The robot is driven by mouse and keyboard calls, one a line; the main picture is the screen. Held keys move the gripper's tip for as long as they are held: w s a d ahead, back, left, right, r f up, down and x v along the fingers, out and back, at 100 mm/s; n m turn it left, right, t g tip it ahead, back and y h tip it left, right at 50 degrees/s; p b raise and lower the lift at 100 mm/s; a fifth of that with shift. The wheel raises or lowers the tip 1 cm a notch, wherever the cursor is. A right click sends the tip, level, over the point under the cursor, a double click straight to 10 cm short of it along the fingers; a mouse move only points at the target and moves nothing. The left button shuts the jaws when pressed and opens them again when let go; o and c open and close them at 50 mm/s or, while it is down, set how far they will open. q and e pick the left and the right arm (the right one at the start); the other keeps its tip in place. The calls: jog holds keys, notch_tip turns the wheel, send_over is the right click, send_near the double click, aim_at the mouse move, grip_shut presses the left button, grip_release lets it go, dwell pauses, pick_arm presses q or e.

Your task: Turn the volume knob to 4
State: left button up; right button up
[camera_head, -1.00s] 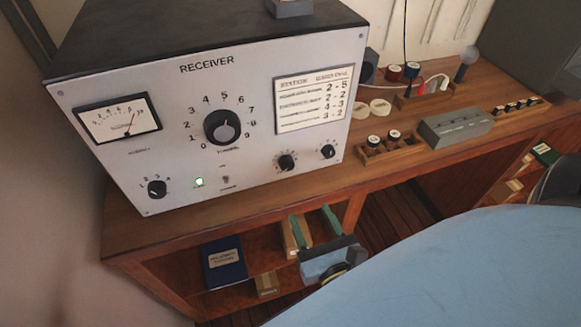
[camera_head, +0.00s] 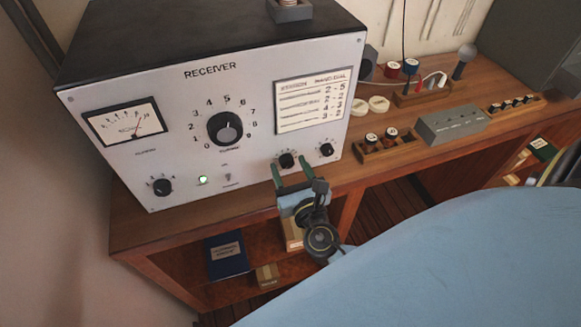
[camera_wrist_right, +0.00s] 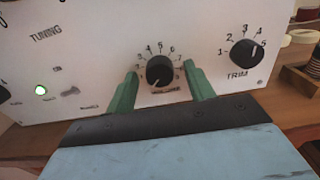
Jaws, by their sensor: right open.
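The receiver (camera_head: 245,75) is a white-fronted box on the wooden desk. A small black knob (camera_head: 286,160), which I take for the volume knob, sits low on its front, left of the trim knob (camera_head: 326,150). In the right wrist view this knob (camera_wrist_right: 160,71) has a numbered scale around it; the label under it is too blurred to read, and its mark seems to point down and left. My right gripper (camera_head: 290,173) is open. Its green fingers (camera_wrist_right: 160,88) stand on either side of the knob, apart from it. My left gripper is not in view.
The large tuning knob (camera_head: 225,128) is above and left, and the trim knob also shows in the wrist view (camera_wrist_right: 245,52). A small toggle switch (camera_head: 228,178) is to the left. A wooden rack (camera_head: 387,146) and a grey box (camera_head: 450,125) stand on the desk to the right.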

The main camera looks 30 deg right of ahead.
jog(key=shift+c, duration=0.2)
jog(key=c, duration=0.9)
